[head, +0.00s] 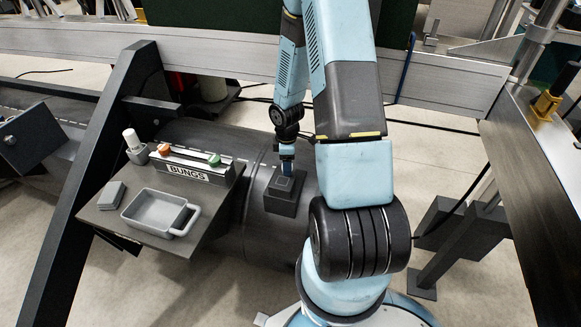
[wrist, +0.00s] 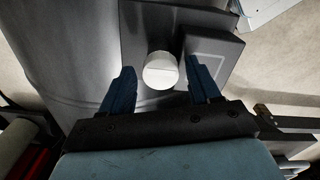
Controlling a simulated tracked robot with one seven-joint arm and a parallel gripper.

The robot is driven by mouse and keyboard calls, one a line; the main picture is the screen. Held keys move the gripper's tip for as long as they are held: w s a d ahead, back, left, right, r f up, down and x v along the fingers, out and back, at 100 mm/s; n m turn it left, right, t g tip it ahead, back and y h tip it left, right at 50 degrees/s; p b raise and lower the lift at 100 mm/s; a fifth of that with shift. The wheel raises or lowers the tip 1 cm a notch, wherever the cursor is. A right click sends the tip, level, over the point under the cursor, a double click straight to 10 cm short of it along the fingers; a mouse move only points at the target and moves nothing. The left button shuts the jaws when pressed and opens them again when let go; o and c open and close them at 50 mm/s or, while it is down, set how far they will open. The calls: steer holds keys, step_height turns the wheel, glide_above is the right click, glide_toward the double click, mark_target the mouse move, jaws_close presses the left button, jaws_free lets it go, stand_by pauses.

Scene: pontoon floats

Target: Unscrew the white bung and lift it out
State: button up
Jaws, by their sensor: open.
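The white bung (wrist: 160,72) is a round white cap with a line across its top, seen from above in the wrist view. It stands on a dark plate (wrist: 136,28) on the grey float (wrist: 75,40). My gripper (wrist: 160,64) is open, with one blue finger on each side of the bung and a gap visible on both sides. Whether the fingertips reach down to the bung's height is hard to tell. In the head view my gripper (head: 287,162) points down at the float, and the bung cannot be made out there.
A raised dark block (wrist: 212,55) stands just right of the bung. In the head view, a shelf (head: 128,228) left of my gripper holds a grey tray (head: 155,210), a rack labelled BUNGS (head: 188,172) with orange and green pieces, and a white cylinder (head: 131,139).

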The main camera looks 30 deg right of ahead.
steer(key=m, duration=0.3)
steer(key=shift+m, duration=0.3)
steer(key=m, duration=0.4)
steer(key=shift+m, duration=0.3)
steer(key=m, duration=0.8)
steer(key=shift+m, duration=0.4)
steer(key=m, duration=1.1)
steer(key=shift+m, duration=0.3)
steer(key=m, duration=0.5)
